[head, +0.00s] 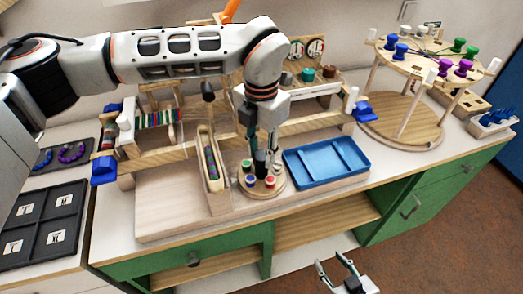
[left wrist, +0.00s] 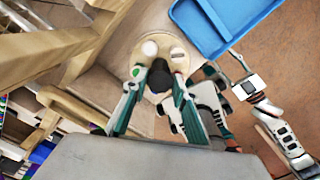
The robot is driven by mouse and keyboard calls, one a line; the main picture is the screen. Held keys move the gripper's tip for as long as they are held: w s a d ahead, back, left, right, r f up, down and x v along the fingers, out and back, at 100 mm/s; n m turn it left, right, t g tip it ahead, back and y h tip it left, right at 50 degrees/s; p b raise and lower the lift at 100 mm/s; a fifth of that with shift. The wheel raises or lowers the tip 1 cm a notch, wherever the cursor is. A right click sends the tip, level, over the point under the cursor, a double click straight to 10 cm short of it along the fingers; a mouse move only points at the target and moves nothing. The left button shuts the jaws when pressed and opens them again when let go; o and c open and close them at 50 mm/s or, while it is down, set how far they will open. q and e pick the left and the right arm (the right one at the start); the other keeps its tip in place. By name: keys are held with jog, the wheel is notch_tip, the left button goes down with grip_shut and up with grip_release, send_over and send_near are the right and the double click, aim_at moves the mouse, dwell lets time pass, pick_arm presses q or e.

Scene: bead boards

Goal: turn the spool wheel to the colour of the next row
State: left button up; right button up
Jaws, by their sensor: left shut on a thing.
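My left gripper (head: 262,158) points down over the wheel's middle. In the left wrist view its fingers (left wrist: 156,88) are closed around a dark knob (left wrist: 158,74) at the wheel's centre. The fingers hide part of the wheel. My right gripper (head: 338,273) is open and empty, low in front of the bench.
A blue tray (head: 328,176) lies right of the wheel. A narrow wooden bead holder (head: 211,172) stands left of it. A wooden loom frame (head: 160,152) is behind. A round spool stand (head: 404,128) is at the right. A dark tray (head: 42,226) lies left. The pale board in front is clear.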

pick_arm(q)
jog(key=shift+m+p, duration=0.4)
jog(key=shift+m, duration=2.6)
jog(key=o, duration=1.1)
jog(key=shift+r, duration=0.15)
notch_tip(320, 180, up, 12)
jog(key=shift+f, duration=0.1)
